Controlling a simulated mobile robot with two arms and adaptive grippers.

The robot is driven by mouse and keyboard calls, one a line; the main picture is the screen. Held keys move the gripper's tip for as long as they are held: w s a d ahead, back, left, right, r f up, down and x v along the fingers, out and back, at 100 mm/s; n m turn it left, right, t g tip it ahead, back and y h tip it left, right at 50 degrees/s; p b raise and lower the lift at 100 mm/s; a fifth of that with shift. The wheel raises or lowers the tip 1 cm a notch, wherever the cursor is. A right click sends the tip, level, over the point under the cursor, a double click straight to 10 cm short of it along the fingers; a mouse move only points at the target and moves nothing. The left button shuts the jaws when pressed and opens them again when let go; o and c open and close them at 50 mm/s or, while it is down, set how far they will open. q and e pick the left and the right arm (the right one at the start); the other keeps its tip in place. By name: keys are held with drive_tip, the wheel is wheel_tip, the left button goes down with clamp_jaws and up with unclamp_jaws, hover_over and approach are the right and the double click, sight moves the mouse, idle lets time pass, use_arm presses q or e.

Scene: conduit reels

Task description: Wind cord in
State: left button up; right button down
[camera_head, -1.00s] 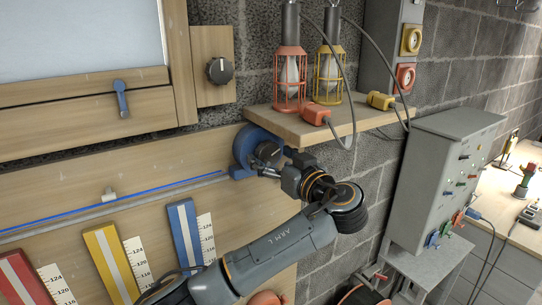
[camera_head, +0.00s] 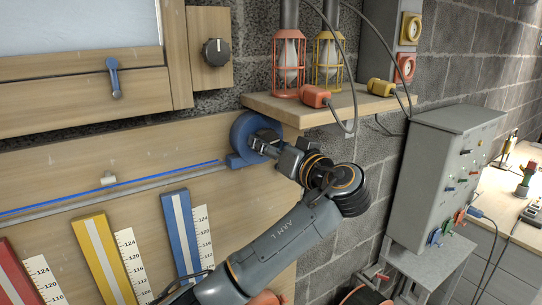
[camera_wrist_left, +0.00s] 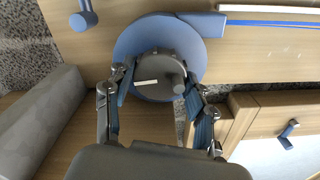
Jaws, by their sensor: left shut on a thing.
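The blue reel (camera_head: 241,134) is mounted on the wooden panel below the shelf. The finger contacts are partly hidden in the head view. My right gripper is not in view.
A wooden shelf (camera_head: 350,106) with an orange lamp (camera_head: 289,66) and a yellow lamp (camera_head: 328,66) juts out just above my left arm. Red, yellow and blue striped bars (camera_head: 180,235) stand below the rail. A grey cabinet (camera_head: 432,175) is at right.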

use_arm(q)
drive_tip(key=shift+m+b, duration=0.65)
drive_tip(key=shift+m, duration=0.95)
drive_tip(key=o, duration=1.1)
drive_tip(key=shift+o, duration=0.4)
drive_tip(key=shift+w+a, duration=0.1)
drive_tip(key=shift+w, duration=0.05)
drive_tip(key=v, duration=0.7)
drive_tip(key=shift+s, duration=0.25)
drive_tip(key=shift+w, duration=0.1)
